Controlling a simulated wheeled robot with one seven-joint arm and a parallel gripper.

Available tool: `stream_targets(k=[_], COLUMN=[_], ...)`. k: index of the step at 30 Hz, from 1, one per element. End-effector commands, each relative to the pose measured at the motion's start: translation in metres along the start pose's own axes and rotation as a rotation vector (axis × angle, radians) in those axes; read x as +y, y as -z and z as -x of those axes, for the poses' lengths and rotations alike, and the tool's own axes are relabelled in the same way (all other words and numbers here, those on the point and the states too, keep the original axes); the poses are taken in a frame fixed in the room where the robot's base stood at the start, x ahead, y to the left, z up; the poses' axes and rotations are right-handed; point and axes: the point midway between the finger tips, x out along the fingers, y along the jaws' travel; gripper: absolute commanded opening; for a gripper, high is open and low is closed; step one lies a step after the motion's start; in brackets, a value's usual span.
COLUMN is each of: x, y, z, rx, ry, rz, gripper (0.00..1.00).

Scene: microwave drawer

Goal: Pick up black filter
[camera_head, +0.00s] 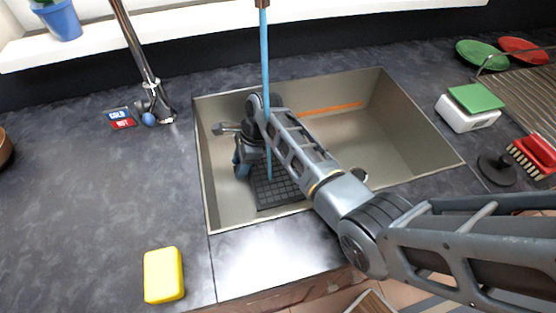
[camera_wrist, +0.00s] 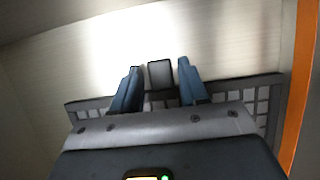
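The black filter (camera_head: 277,190) is a dark gridded piece lying on the floor of the metal sink (camera_head: 417,130). In the wrist view its grid (camera_wrist: 262,98) shows on both sides of my gripper, and an upright dark tab (camera_wrist: 160,74) stands at its middle. My gripper (camera_head: 240,168) is down inside the sink at the filter's left end. In the wrist view my gripper's blue fingers (camera_wrist: 158,84) are apart, one on each side of the tab, with narrow gaps showing. My wrist hides part of the filter.
A light-blue stream (camera_head: 265,70) comes down into the sink beside my arm. An orange strip (camera_head: 330,108) lies in the sink. A yellow sponge (camera_head: 163,275) is on the counter at the front left. A white box with a green top (camera_head: 470,105) and a red brush (camera_head: 535,155) stand right.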

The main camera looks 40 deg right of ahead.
Motion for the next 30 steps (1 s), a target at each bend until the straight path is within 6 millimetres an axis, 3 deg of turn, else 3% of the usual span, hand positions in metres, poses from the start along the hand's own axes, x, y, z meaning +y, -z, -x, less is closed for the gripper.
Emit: stream_targets(k=[2, 13, 30], x=[0.0, 0.0, -0.01], y=[0.0, 0.0, 0.005], z=[0.0, 0.0, 0.011], rx=[0.0, 0.0, -0.001], ry=[0.0, 0.0, 0.002], rz=[0.0, 0.0, 0.001], gripper=[0.36, 0.0, 0.0])
